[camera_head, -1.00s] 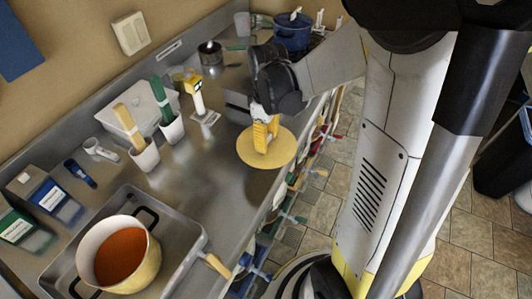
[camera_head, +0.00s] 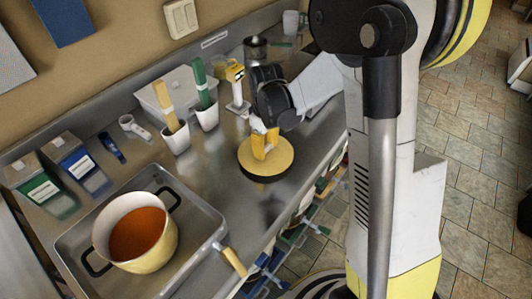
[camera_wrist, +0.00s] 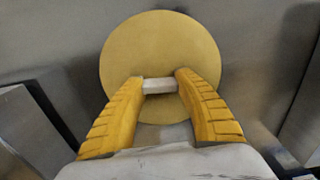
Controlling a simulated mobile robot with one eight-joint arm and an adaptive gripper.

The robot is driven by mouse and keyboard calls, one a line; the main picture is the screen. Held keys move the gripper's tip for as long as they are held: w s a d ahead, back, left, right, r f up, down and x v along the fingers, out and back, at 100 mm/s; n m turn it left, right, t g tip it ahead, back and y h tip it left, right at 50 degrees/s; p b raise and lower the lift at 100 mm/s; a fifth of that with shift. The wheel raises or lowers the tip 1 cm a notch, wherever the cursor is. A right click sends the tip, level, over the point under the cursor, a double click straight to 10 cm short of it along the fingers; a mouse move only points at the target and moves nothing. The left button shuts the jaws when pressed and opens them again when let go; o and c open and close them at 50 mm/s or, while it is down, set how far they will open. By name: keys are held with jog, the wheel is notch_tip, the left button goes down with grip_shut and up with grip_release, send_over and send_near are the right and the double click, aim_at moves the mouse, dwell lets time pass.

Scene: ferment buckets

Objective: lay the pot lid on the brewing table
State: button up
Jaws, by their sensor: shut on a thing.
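The pot lid (camera_head: 281,163) is a round, flat yellow disc with a small pale handle (camera_wrist: 158,86). My gripper (camera_head: 266,143) has yellow ribbed fingers, shut on the lid's handle from above. The lid is close over the steel brewing table (camera_head: 220,180), near its front edge, with a dark shadow under it; I cannot tell whether it touches. In the wrist view the lid (camera_wrist: 160,45) fills the middle, with a finger at each side of the handle.
A pot of orange-red liquid (camera_head: 140,235) stands in a metal tray (camera_head: 205,245) at the front left. White cups (camera_head: 177,138) with a yellow and a green tool, and a yellow-topped device (camera_head: 236,88), stand behind the lid. Bare steel lies left of the lid.

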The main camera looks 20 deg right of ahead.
jog(key=shift+f, duration=0.65)
jog(key=shift+r, duration=0.1)
jog(key=o, duration=1.2)
